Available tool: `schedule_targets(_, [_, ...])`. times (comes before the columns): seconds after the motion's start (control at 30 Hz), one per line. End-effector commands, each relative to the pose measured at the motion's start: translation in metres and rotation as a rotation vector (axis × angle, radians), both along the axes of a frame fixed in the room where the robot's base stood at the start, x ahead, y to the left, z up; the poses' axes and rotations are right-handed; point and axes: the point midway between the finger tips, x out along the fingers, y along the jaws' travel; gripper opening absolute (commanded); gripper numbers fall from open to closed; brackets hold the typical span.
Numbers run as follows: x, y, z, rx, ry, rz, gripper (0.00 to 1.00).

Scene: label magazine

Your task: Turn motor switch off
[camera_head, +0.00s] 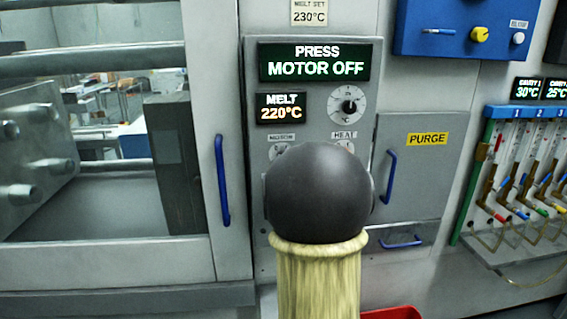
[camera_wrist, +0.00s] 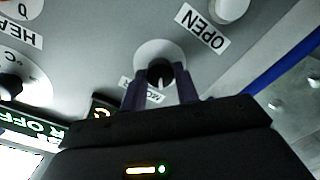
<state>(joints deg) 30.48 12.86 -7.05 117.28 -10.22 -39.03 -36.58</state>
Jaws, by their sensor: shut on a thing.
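The motor switch (camera_wrist: 160,52) is a black knob on a round white dial in the wrist view. Its label is partly covered by a finger. My gripper (camera_wrist: 160,88) has its two dark fingers on either side of the knob, shut on it. In the head view the MOTOR label (camera_head: 281,137) shows on the grey panel, and most of the switch below it is hidden by my arm. The gripper is hidden there too. The display (camera_head: 315,62) above reads PRESS MOTOR OFF.
The heat switch label (camera_head: 344,134) and a temperature dial (camera_head: 347,105) are close by on the panel. A blue door handle (camera_head: 222,180) is to the left. A PURGE door with a blue handle (camera_head: 390,176) is to the right. Another label in the wrist view reads OPEN (camera_wrist: 203,27).

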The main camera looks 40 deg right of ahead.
Motion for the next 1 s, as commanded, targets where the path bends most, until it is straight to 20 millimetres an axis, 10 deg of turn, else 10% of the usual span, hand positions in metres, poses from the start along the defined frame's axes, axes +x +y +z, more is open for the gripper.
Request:
schedule_targets(0.13, [0.000,0.001,0.000,-0.002,-0.001,0.001,0.08])
schedule_targets(0.17, [0.000,0.001,0.000,-0.002,-0.001,0.001,0.34])
schedule_targets(0.27, [0.000,0.001,0.000,-0.001,-0.001,0.001,0.52])
schedule_targets(1.0, [-0.044,0.027,0.000,0.000,-0.002,0.001,0.52])
